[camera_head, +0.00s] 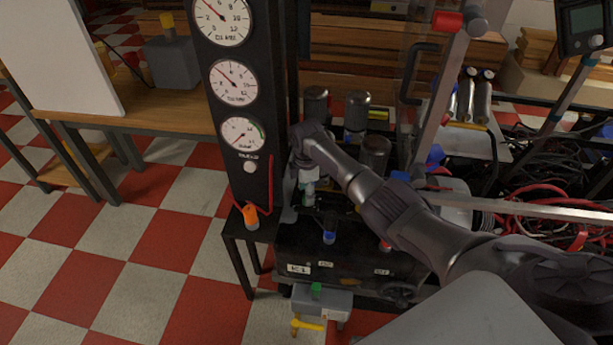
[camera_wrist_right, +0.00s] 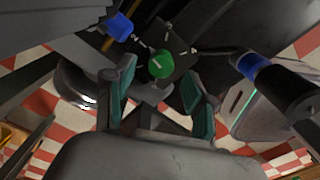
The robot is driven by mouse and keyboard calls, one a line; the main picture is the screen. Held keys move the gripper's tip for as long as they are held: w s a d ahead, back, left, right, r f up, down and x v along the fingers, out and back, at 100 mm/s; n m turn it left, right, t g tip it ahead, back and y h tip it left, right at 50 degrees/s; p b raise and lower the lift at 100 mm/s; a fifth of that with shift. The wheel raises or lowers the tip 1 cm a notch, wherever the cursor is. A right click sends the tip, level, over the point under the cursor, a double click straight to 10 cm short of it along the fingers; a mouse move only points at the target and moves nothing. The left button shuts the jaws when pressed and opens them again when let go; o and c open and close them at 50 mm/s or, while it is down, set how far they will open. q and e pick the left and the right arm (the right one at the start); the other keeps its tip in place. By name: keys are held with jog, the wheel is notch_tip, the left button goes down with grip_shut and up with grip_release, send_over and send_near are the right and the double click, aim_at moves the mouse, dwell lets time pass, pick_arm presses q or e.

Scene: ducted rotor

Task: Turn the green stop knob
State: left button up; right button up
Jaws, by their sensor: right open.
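The green knob (camera_wrist_right: 160,64) is round and sits on a dark square plate with white marks in the right wrist view. My right gripper (camera_wrist_right: 158,84) is open, with its teal-padded fingers apart to either side of the knob's line. The knob shows just beyond the fingertips, and I cannot tell how far. In the head view my right gripper (camera_head: 309,186) points down over the black bench unit (camera_head: 345,262), beside the gauge column. I cannot make out the knob under it there. My left gripper is not in view.
A tall black gauge column (camera_head: 232,105) stands just left of the gripper. Metal cylinders (camera_head: 357,112) stand behind it. A blue knob (camera_head: 329,237) is on the black unit. A grey box with a green part (camera_head: 316,289) sits below. Red cables (camera_head: 535,215) lie at right.

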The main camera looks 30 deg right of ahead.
notch_tip(320, 180, up, 10)
jog(key=shift+f, duration=0.15)
dwell(0.4)
